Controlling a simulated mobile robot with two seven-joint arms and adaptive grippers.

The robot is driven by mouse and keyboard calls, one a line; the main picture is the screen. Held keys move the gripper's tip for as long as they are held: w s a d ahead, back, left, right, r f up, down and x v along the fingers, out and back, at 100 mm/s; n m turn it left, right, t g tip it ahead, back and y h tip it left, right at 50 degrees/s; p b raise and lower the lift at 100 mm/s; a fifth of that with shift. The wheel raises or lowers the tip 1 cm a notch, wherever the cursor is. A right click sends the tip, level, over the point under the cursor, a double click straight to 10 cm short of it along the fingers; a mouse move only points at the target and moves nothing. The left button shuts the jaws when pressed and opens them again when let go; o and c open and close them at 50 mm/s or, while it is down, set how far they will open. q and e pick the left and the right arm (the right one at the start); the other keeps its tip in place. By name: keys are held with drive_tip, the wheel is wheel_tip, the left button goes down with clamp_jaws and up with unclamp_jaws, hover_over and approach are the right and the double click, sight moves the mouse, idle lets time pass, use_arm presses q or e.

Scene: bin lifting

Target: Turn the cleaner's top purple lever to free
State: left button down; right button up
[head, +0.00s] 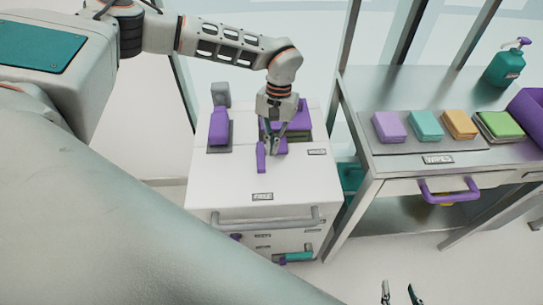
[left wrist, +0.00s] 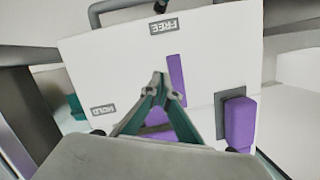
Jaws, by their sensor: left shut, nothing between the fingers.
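The white cleaner cabinet (head: 225,185) stands in the middle of the head view. On its top a slim purple lever (head: 261,157) points towards the front label, which reads FREE in the left wrist view (left wrist: 161,27); the lever shows there too (left wrist: 176,75). The HOLD label (left wrist: 103,110) lies to one side. My left gripper (head: 272,150) is shut and empty, pointing down over the top beside the lever. Its fingers partly hide another purple part (left wrist: 155,118); I cannot tell whether they touch it. My right gripper (head: 400,292) shows only its separated fingertips at the bottom.
A purple block (head: 219,127) on a grey plate stands at the left of the top. The cabinet front has a grey bar handle (head: 265,220).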

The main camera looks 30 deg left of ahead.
use_arm(q)
drive_tip(key=v, duration=0.7)
drive_tip(key=shift+r, duration=0.2)
drive_tip(key=shift+s, duration=0.1)
